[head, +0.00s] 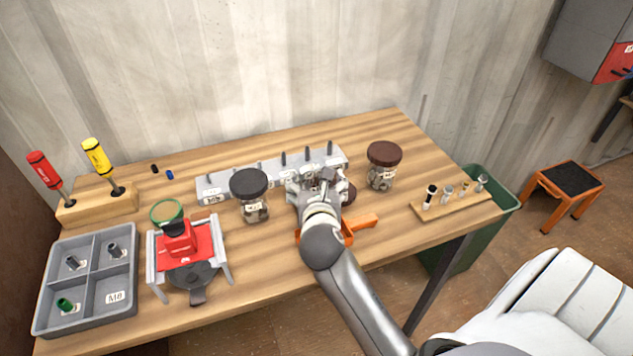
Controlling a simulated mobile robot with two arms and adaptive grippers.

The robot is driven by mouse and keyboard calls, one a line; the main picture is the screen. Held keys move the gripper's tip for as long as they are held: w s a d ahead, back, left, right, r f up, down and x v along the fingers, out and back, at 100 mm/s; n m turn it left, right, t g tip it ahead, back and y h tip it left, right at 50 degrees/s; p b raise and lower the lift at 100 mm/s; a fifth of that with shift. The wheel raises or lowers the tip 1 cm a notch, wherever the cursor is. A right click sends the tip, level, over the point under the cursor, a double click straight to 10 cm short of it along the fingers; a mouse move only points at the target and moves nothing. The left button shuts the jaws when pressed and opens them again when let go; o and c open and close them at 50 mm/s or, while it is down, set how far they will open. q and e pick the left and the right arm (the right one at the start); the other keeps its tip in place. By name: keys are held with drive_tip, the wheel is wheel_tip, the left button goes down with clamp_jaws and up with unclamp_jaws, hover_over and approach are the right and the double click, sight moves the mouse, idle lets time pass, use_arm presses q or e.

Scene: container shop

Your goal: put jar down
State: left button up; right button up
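A clear jar with a black lid (249,184) stands upright on the workbench, left of my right gripper. A second clear jar with a dark brown lid (383,155) stands upright to the right of the gripper. My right gripper (319,182) is low over the middle of the bench, between the two jars and apart from both. A dark brown rounded thing (349,192) shows partly at the gripper's right side; I cannot tell what it is or whether it is held. The fingertips are largely hidden by the hand. My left gripper is not in view.
A grey rack with pegs (212,188) lies behind the gripper. A grey divided tray (88,236), a red fixture (187,243) and a screwdriver block (97,205) stand left. A peg board (455,204) lies right.

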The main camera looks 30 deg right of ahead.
drive_tip(key=shift+r, duration=0.25)
drive_tip(key=shift+s+r, duration=0.15)
drive_tip(key=shift+r, duration=0.1)
drive_tip(key=v, duration=1.1)
drive_tip(key=shift+s+a+r, duration=0.15)
drive_tip(key=shift+s, duration=0.15)
